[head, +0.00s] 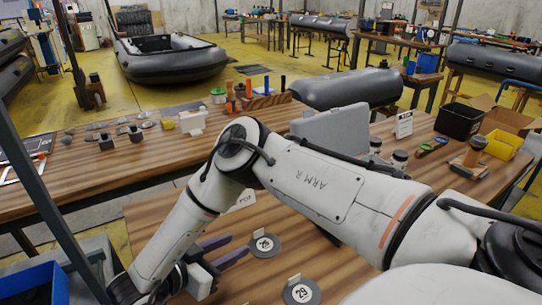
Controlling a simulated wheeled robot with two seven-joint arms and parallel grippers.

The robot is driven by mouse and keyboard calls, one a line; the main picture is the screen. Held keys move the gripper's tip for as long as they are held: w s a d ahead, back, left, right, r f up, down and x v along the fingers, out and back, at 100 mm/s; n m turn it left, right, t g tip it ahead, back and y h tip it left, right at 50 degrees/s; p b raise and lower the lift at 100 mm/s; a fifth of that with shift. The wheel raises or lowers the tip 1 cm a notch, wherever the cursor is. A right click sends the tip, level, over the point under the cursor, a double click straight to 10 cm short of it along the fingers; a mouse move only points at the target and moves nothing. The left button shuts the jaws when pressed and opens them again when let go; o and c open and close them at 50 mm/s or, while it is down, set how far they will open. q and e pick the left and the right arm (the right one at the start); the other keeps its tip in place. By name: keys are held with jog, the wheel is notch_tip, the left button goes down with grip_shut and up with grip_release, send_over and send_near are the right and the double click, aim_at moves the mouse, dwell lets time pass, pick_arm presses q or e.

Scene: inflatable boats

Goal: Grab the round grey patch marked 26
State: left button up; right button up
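The round grey patch marked 26 (265,247) lies flat on the near wooden table, with a small pale tab standing up on it. My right gripper (240,244) is just left of this patch, with its two dark fingers apart and pointing toward it. Nothing shows between the fingers. Whether the fingertips touch the patch or hover above the table I cannot tell. A similar round patch that appears marked 29 (302,292) lies nearer, at the bottom edge. My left gripper is not in view.
My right arm hides much of the near table (160,222). A partly hidden white label (243,200) stands there. A blue bin (35,285) is at lower left.

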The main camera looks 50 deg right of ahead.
aim_at(257, 232)
jog(key=shift+w+n, duration=0.15)
jog(key=shift+n, duration=0.25)
jog(key=shift+d+f, duration=0.15)
jog(key=shift+d, duration=0.3)
jog(key=p+x, duration=0.2)
jog(key=x, duration=0.7)
jog(key=shift+d, duration=0.2)
grip_shut()
